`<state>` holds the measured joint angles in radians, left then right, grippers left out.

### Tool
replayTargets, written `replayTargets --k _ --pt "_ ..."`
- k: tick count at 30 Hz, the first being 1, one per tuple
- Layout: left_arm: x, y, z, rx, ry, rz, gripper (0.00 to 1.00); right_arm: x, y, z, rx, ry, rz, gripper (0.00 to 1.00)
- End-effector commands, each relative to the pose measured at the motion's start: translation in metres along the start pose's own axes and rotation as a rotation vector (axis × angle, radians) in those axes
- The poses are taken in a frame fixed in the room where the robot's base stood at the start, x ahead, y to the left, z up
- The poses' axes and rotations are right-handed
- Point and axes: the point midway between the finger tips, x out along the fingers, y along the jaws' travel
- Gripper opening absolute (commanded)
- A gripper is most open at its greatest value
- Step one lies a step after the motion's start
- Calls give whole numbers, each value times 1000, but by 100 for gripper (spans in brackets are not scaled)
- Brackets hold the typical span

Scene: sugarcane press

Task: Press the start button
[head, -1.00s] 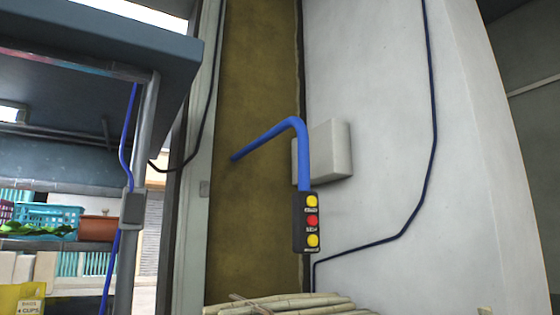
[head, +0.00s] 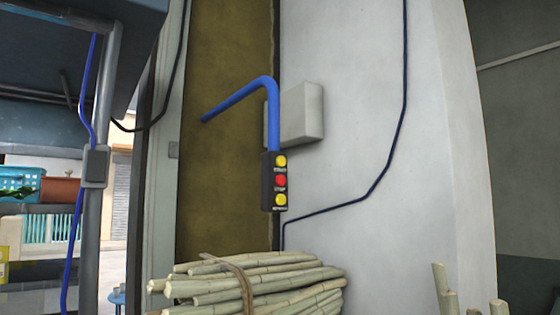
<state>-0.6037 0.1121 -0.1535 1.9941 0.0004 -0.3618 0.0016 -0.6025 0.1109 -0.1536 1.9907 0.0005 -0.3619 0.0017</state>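A black control box (head: 267,183) hangs from the end of a bent blue conduit (head: 272,112) in the middle of the head view. It carries a yellow button at the top (head: 280,161), a red button in the middle (head: 280,181) and a yellow button at the bottom (head: 280,200). Small labels sit by the buttons; the middle one seems to read STOP, and the others are too small to read surely. Neither of my grippers is in view.
A tied bundle of cane (head: 250,283) lies below the control box. More cane ends (head: 447,300) stand at the lower right. A grey post (head: 108,150) with a switch box and shelves (head: 35,210) is at left. A white wall (head: 370,150) is behind.

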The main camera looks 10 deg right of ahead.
Motion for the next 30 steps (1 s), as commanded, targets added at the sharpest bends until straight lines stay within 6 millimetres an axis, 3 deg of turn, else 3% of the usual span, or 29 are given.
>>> replayTargets --k 6,15,30 --pt "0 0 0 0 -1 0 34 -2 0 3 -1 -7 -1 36" --pt "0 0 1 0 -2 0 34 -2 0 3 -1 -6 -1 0" --pt "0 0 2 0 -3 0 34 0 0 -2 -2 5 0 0"
